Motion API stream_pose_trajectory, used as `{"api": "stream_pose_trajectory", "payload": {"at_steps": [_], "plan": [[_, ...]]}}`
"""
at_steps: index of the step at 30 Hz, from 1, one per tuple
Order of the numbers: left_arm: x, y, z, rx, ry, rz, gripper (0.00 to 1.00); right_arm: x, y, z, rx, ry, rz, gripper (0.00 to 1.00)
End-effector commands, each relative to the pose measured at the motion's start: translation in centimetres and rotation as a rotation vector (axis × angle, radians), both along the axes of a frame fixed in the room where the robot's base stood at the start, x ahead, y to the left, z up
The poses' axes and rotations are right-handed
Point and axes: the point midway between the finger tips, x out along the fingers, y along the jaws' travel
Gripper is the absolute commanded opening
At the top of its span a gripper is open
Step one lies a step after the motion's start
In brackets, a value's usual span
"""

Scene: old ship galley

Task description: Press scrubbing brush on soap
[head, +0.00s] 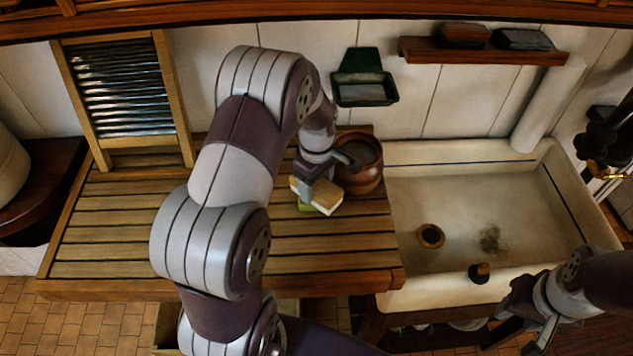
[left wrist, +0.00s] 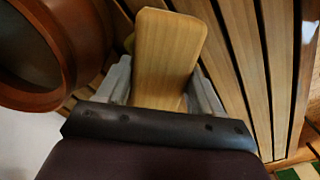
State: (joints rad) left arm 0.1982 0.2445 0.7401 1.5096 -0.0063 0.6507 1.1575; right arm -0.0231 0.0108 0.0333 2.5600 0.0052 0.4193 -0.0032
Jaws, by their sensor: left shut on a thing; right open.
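My left gripper (head: 309,184) is shut on the scrubbing brush (head: 323,199), a wooden block with a pale bristle side, low over the slatted wooden board. In the left wrist view the brush's wooden back (left wrist: 168,55) stands between the two grey fingers. A yellow-green block, which looks like the soap (head: 304,204), shows at the brush's lower left edge and is mostly hidden. I cannot tell whether brush and soap touch. My right gripper (head: 543,325) is open and empty at the lower right, in front of the sink.
A brown round pot (head: 363,178) stands close behind and right of the brush. The white sink (head: 465,205) lies to the right. A green wall dish (head: 364,90) and a shelf (head: 480,52) hang above. A washboard (head: 122,95) leans at the back left. The slatted board (head: 105,235) is clear at left.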

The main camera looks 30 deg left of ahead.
Motion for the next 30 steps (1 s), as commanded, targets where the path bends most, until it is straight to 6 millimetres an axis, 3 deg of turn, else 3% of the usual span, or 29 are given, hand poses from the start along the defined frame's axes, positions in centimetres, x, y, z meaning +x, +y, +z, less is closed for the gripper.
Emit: {"api": "stream_pose_trajectory", "payload": {"at_steps": [16, 30], "plan": [[-0.1, 0.0, 0.0, -0.001, 0.003, 0.000, 0.27, 0.0, 0.0, 0.2, 0.000, 0.000, 0.000, 0.43], [-0.1, 0.0, 5.1, -0.001, 0.001, 0.000, 0.27, 0.0, 0.0, 4.5, 0.000, 0.000, 0.000, 0.43]]}}
